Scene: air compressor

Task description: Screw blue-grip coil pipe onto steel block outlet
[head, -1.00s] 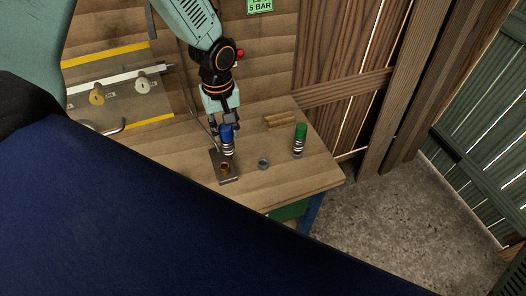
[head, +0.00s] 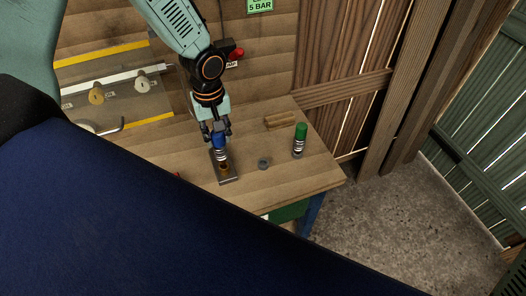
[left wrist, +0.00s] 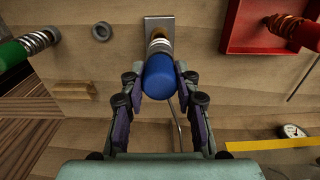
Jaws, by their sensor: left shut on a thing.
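The blue-grip coil pipe (head: 219,141) is held upright or nearly so in my left gripper (head: 216,132), whose fingers are shut around its blue grip. In the left wrist view the blue grip (left wrist: 160,78) lies between the fingertips, with the silver coil (left wrist: 160,45) beyond it. The steel block (head: 227,179) lies flat on the bench. Its brass outlet (head: 224,168) shows just below the coil's lower end in the head view. The wrist view shows the block (left wrist: 158,22) behind the coil; whether the pipe touches the outlet cannot be told. My right gripper is not in view.
A green-grip coil pipe (head: 300,139) stands right of the block, with a grey nut (head: 264,163) between them. A red tray (left wrist: 232,30) shows in the wrist view. Wall fittings (head: 96,93) are at left. The bench's front right is clear.

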